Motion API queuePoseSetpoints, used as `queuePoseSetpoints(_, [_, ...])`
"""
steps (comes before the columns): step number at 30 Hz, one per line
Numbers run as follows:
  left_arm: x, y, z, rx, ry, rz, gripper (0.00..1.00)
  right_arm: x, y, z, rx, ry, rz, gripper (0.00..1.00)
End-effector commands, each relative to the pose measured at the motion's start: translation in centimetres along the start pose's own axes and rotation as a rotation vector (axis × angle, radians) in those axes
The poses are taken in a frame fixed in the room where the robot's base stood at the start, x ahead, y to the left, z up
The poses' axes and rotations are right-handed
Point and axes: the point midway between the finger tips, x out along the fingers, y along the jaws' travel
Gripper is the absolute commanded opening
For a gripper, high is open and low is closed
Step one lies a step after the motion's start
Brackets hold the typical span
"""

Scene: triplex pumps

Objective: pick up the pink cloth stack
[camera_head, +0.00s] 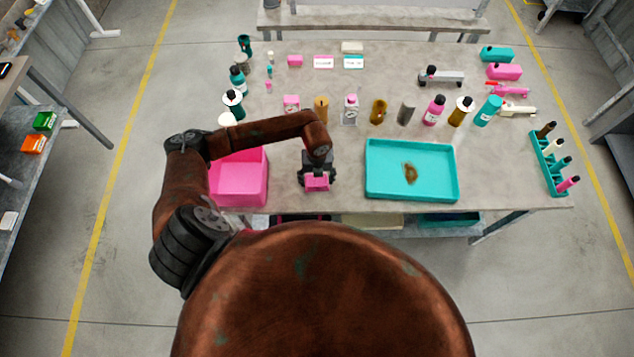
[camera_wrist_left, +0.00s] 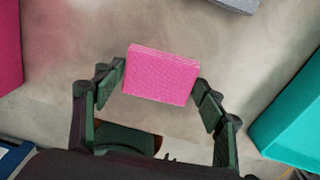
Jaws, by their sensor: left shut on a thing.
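The pink cloth stack (camera_head: 317,183) is a small pink block at the front of the table, between the pink bin and the teal tray. My left gripper (camera_head: 318,176) is over it and shut on it. In the left wrist view the cloth stack (camera_wrist_left: 161,75) sits between the two dark fingertips (camera_wrist_left: 160,84), one at each side. I cannot tell whether it is lifted off the table. My right gripper is not in view.
A pink bin (camera_head: 240,203) stands left of the gripper. A teal tray (camera_head: 410,197) with a brown patch (camera_head: 410,173) lies to the right. Several bottles stand in a row behind. A teal rack (camera_head: 546,167) is at the right edge. Bare table lies around the cloth stack.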

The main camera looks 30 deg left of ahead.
Motion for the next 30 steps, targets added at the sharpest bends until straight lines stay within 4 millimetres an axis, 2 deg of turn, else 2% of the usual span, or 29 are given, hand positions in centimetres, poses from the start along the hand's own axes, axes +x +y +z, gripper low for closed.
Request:
queuePoseSetpoints(11, [-0.2, 0.0, 0.1, 0.000, -0.001, 0.000, 0.44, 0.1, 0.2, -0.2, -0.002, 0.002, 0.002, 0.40])
queuePoseSetpoints(16, [-1.6, -0.1, 0.1, 0.002, -0.003, -0.002, 0.44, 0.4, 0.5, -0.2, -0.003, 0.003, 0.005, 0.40])
queuePoseSetpoints(19, [-3.1, -0.1, 0.2, 0.002, -0.005, -0.003, 0.44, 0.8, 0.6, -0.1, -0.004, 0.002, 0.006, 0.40])
queuePoseSetpoints(27, [-9.1, -1.5, -4.8, 0.007, -0.003, -0.005, 0.44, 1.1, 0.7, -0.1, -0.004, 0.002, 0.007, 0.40])
queuePoseSetpoints(30, [-10.1, -2.2, -7.4, 0.009, -0.001, -0.005, 0.44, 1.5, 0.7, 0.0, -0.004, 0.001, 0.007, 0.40])
